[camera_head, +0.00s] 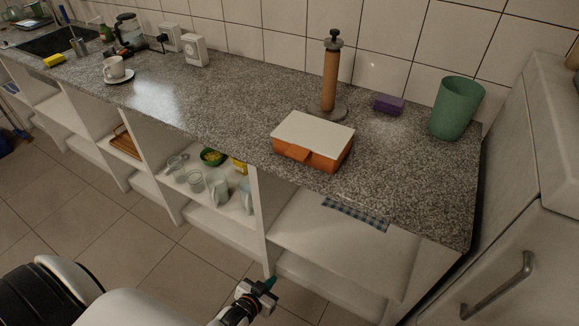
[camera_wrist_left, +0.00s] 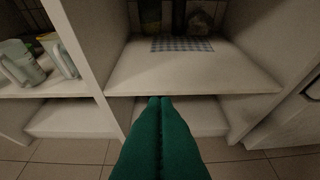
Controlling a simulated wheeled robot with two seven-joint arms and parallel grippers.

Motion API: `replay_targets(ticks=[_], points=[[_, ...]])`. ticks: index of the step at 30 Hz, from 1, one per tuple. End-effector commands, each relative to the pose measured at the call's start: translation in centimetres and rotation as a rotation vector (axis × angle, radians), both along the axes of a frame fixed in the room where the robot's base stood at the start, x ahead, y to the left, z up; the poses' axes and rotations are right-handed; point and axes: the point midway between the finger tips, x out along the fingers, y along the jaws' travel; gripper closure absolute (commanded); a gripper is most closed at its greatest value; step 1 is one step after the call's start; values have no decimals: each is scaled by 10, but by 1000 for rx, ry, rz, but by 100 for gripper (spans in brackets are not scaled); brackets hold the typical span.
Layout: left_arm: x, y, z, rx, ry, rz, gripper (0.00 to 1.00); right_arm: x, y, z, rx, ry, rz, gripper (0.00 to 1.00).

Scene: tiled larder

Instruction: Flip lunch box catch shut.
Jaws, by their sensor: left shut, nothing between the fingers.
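The lunch box (camera_head: 318,131) is orange with a white lid. It stands on the grey speckled worktop, near the front edge. Its orange catch (camera_head: 293,153) is on the front side and looks tilted outward from the wall. The lid lies flat on the box. My left gripper (camera_head: 270,283) is low in front of the shelves, below the worktop and well apart from the box. In the left wrist view its green fingers (camera_wrist_left: 160,125) lie together with nothing between them. The lunch box is not seen in that view. My right gripper is not in view.
Open shelves lie below the worktop, with cups and a bowl (camera_head: 212,157). A checked cloth (camera_wrist_left: 181,45) lies on a shelf.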

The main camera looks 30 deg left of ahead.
Motion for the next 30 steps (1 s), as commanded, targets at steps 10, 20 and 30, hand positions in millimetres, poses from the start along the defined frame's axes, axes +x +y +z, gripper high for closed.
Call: replay_targets(ticks=[10, 20, 30], points=[[95, 29, 240, -49, -772, 23, 100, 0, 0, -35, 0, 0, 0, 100], [87, 34, 326, -55, -1026, 8, 100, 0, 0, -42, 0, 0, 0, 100], [89, 34, 328, -55, -1026, 8, 100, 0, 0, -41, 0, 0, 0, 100]])
